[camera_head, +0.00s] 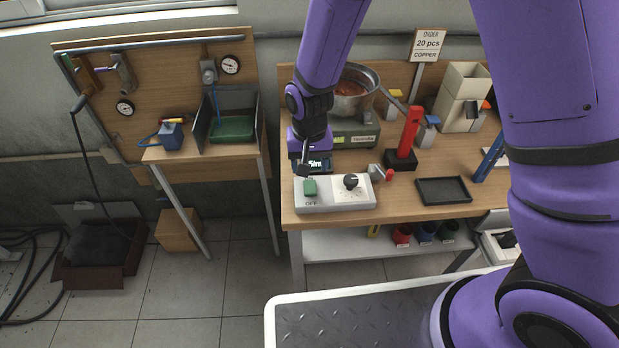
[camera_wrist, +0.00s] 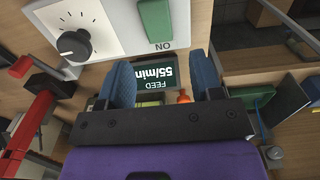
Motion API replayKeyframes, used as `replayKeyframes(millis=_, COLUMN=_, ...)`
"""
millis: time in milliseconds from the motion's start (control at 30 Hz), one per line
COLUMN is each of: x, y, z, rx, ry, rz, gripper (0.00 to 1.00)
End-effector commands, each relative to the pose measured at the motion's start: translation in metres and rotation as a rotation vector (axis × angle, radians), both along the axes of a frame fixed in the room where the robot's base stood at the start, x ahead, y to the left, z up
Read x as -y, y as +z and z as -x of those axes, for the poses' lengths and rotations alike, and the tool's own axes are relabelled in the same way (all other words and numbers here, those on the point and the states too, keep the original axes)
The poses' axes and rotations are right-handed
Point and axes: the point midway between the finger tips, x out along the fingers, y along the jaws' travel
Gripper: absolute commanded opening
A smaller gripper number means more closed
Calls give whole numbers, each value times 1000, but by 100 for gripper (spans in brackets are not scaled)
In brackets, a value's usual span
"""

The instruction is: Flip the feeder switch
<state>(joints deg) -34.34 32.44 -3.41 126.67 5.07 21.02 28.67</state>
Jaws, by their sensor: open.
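The feeder switch is a green rocker (camera_head: 310,187) on the left of a pale control box (camera_head: 335,205), above an OFF label; its tilt is unclear. In the wrist view the green rocker (camera_wrist: 155,20) is at the top, beside an upside-down ON label. A black dial (camera_head: 351,181) sits to its right. My gripper (camera_head: 303,165) is over the box's back edge, just behind the switch. In the wrist view my gripper (camera_wrist: 162,72) has its blue fingers apart, with nothing held between them. A feed display (camera_wrist: 156,76) reading 55/min, upside down, shows between and beyond them.
A red-handled device (camera_head: 408,135) and a black tray (camera_head: 444,190) stand right of the box. A metal bowl (camera_head: 352,95) sits on a green feeder base (camera_head: 352,133) behind. A second bench (camera_head: 200,150) stands left, across a gap.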

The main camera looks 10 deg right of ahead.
Motion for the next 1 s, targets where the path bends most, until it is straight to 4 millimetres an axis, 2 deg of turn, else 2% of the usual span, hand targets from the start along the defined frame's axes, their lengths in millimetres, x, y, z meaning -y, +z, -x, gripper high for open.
replayKeyframes(millis=100, x=1, y=-22, z=0, rx=-3, ry=0, rz=2, gripper=60)
replayKeyframes(millis=300, x=0, y=-46, z=0, rx=-2, ry=0, rz=1, gripper=60)
replayKeyframes(millis=500, x=0, y=-57, z=0, rx=-1, ry=0, rz=0, gripper=60)
replayKeyframes(millis=767, x=0, y=-58, z=0, rx=0, ry=0, rz=-1, gripper=60)
replayKeyframes(millis=800, x=0, y=-58, z=0, rx=0, ry=0, rz=-1, gripper=57)
replayKeyframes(millis=1000, x=0, y=-58, z=0, rx=0, ry=0, rz=0, gripper=11)
